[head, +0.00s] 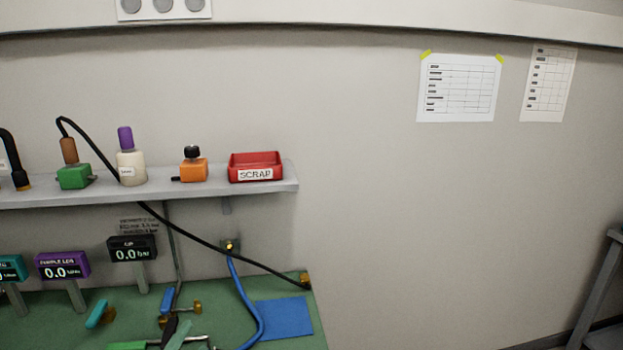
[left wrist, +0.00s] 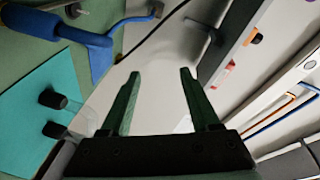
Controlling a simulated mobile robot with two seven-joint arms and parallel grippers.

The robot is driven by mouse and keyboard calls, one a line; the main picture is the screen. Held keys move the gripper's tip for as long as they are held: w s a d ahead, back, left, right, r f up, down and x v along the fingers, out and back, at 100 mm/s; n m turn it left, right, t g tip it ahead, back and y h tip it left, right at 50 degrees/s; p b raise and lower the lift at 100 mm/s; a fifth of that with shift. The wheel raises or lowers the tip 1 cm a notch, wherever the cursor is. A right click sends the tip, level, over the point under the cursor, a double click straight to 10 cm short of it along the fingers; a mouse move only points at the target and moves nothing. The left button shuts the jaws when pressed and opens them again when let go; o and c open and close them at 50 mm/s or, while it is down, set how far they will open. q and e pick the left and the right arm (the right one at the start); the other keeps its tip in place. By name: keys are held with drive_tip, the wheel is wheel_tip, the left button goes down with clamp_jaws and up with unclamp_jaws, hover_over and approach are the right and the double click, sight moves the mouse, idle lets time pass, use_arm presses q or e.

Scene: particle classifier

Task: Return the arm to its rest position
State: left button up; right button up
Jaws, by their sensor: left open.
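In the left wrist view my left gripper (left wrist: 160,75) shows two dark green fingers spread wide apart. It is open and nothing lies between them. A pale wall area fills the gap behind the fingers. My right gripper is in neither view.
A shelf (head: 215,194) carries a red SCRAP bin (head: 255,172), an orange block (head: 193,170), a white bottle (head: 132,168) and a green block (head: 74,177). Below, the green bench (head: 45,325) holds gauges, tools and a blue mat (head: 284,318). The wall to the right is bare except for papers (head: 459,88).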

use_arm(q)
drive_tip(key=s+f+n+g, duration=0.2)
drive_tip(key=s+f, duration=0.1)
drive_tip(key=s+a+f+n+g+y, duration=0.1)
drive_tip(key=s+f+n+g, duration=0.1)
drive_tip(key=s+f+n, duration=0.1)
drive_tip(key=s+f+n+g, duration=0.2)
drive_tip(key=s+f, duration=0.2)
drive_tip(key=s, duration=0.1)
drive_tip(key=shift+s+a+f+n+g+y, duration=0.2)
drive_tip(key=shift+a+f+n+g+y, duration=0.1)
drive_tip(key=shift+a+f+n+y, duration=0.1)
drive_tip(key=s+d+f+n+g+h, duration=0.1)
drive_tip(key=s+f+n+g, duration=0.15)
drive_tip(key=s, duration=0.55)
drive_tip(key=s+d+f+n+g, duration=0.1)
drive_tip(key=s+f+n+g, duration=0.2)
drive_tip(key=s, duration=0.5)
drive_tip(key=w+d+f+t+h, duration=0.1)
drive_tip(key=w+d+f+t, duration=0.1)
drive_tip(key=f, duration=0.3)
drive_tip(key=w+d+f+m+t+h, duration=0.1)
drive_tip(key=w+d+f+t, duration=0.1)
drive_tip(key=f, duration=0.4)
drive_tip(key=shift+w+d, duration=0.25)
drive_tip(key=shift+w, duration=0.25)
drive_tip(key=shift+t, duration=0.35)
drive_tip(key=shift+c, duration=0.3)
